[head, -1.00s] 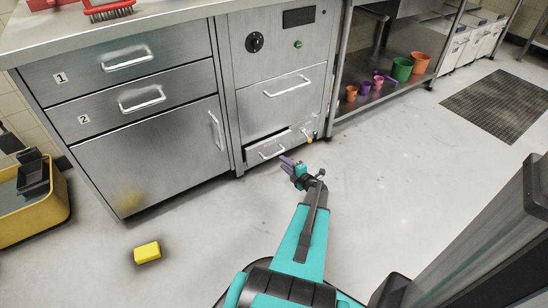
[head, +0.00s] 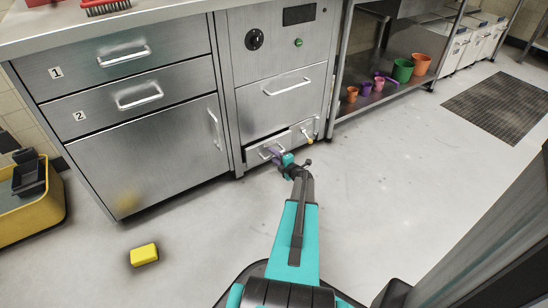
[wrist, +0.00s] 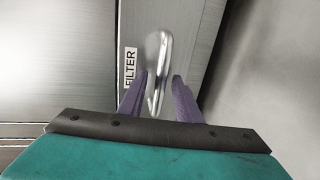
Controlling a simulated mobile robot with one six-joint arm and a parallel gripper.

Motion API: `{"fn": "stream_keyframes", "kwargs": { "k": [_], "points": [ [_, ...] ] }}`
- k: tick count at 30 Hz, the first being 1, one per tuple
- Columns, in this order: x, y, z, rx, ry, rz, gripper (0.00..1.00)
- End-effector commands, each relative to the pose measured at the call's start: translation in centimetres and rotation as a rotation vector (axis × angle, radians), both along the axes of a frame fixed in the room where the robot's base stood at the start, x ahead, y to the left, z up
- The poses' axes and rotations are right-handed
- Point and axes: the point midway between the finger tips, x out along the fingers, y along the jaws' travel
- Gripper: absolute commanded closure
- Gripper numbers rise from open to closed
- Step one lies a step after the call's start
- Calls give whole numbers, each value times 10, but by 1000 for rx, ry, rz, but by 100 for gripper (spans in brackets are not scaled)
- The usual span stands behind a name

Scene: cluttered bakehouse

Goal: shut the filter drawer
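The filter drawer (head: 255,158) is the low steel front at the bottom of the unit with the dial. A dark gap along its top edge shows that it stands a little way out. Its bar handle (wrist: 163,50) and the FILTER label (wrist: 130,68) show in the wrist view. My gripper (wrist: 160,80) is open, with one purple finger on each side of the handle and narrow gaps between. In the head view, my gripper (head: 271,153) is at the drawer front and partly hides the handle.
A yellow-handled valve (head: 309,139) sits just right of the drawer. Cabinet drawers 1 (head: 85,72) and 2 (head: 100,102) look shut. A yellow block (head: 144,254) lies on the floor at left, near a yellow bin (head: 40,222). The floor right of my arm is clear.

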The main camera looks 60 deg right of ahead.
Motion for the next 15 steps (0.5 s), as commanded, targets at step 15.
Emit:
{"fn": "stream_keyframes", "kwargs": {
  "k": [15],
  "points": [
    [0,0,0,0,0,0,100]
  ]
}}
